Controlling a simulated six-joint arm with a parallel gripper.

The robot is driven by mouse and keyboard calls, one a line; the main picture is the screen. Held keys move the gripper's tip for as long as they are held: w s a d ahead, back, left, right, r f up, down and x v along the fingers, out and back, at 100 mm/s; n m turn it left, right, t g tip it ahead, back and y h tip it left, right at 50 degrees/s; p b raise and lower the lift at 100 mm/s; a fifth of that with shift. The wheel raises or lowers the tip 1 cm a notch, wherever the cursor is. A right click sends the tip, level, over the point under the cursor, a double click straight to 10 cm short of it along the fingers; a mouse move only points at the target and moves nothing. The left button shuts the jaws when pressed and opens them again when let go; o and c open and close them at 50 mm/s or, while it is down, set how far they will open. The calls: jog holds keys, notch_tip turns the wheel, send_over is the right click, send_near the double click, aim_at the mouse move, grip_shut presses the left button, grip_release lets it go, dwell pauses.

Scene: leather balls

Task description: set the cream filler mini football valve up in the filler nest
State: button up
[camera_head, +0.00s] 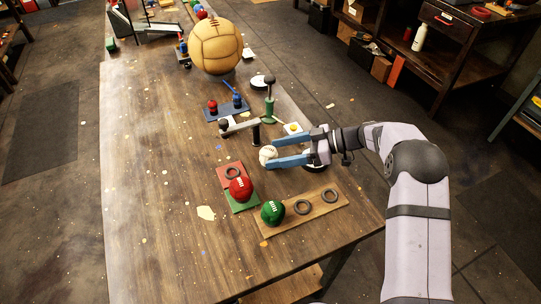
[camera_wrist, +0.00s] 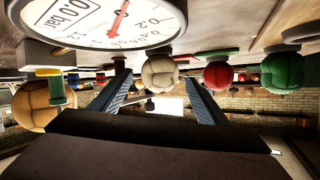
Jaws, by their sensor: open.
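The cream mini football (camera_head: 266,157) is at mid table, at the tips of my gripper's blue fingers. In the wrist view the cream ball (camera_wrist: 159,71) appears between the two fingers, with a visible gap on each side. My gripper (camera_head: 273,151) is open and level, reaching in from the right. The ball's valve cannot be made out. I cannot tell for sure which fixture is the filler nest. A green pump (camera_head: 270,108) and a pale arm on a dark post (camera_head: 255,136) stand just behind the ball.
A red ball (camera_head: 240,189) is on a red and green board with a dark ring. A green ball (camera_head: 272,212) is on a wooden board with two rings (camera_head: 303,207). A large tan ball (camera_head: 215,46) stands behind. The table's left is clear.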

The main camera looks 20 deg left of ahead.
jog(key=b+v, duration=0.1)
jog(key=v, duration=0.7)
jog(key=shift+d+b, duration=0.2)
jog(key=shift+b, duration=0.15)
